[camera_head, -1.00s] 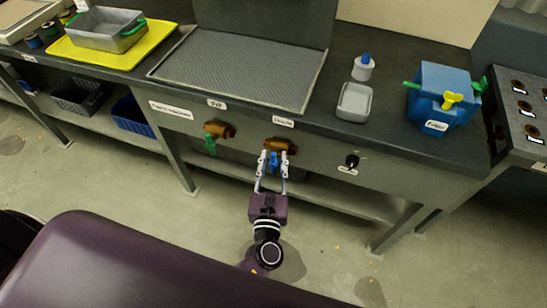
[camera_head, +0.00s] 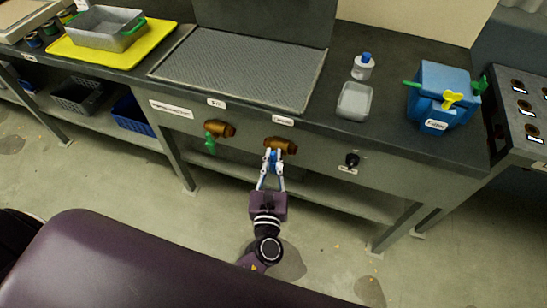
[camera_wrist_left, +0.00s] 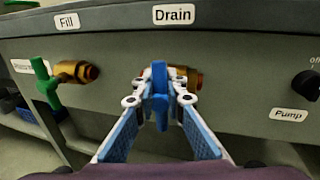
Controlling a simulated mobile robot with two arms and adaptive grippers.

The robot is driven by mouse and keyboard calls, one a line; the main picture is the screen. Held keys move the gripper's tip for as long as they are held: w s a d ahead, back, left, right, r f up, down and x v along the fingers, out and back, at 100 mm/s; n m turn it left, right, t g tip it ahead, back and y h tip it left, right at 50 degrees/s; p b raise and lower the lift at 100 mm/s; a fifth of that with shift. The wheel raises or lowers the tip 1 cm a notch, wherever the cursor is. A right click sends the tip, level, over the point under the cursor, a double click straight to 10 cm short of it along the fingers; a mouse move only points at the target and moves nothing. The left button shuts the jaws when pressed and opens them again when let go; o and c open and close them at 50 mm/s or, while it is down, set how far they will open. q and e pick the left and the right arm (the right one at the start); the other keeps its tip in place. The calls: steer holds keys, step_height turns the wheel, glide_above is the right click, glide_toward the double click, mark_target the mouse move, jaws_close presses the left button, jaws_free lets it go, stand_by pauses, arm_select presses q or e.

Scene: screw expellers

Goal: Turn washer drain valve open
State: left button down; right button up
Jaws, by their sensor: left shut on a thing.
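The drain valve has a brass body (camera_head: 281,145) on the front of the bench, under a label reading Drain (camera_wrist_left: 173,14). Its blue handle (camera_wrist_left: 159,97) shows upright in the left wrist view, between my left fingertips. My left gripper (camera_head: 273,159) is shut on the blue handle, with its fingers reaching up from below. The fingers hide much of the handle in the head view. The fill valve (camera_head: 219,129), with a green handle (camera_wrist_left: 45,83), is to the left, under the Fill label. My right gripper is not in view.
A black pump knob (camera_head: 352,160) is on the panel to the right. On the bench top are a mesh tray (camera_head: 240,68), a grey container (camera_head: 354,101), a white bottle (camera_head: 362,68) and a blue box (camera_head: 446,85). A shelf runs below; the floor in front is open.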

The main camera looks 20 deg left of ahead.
arm_select(q)
steer(key=n, duration=0.2)
steer(key=n+g, duration=0.1)
steer(key=n, duration=0.1)
steer(key=shift+a+f+n+h+p, duration=0.15)
steer(key=shift+a+n+h+p, duration=0.15)
steer(key=shift+a+h+p, duration=0.1)
steer(key=shift+a+f+n+g+h, duration=0.25)
steer(key=shift+n+h, duration=0.4)
steer(key=shift+n, duration=1)
steer(key=shift+a+f+n+g+h, duration=0.1)
steer(key=shift+f+n+g+h, duration=0.4)
steer(key=shift+n, duration=1.2)
steer(key=shift+a+f+n+g+h, duration=0.15)
steer(key=shift+n+h, duration=0.6)
steer(key=shift+n, duration=0.9)
steer(key=c, duration=2)
jaws_free()
steer(key=shift+o, duration=0.2)
steer(key=v, duration=1.2)
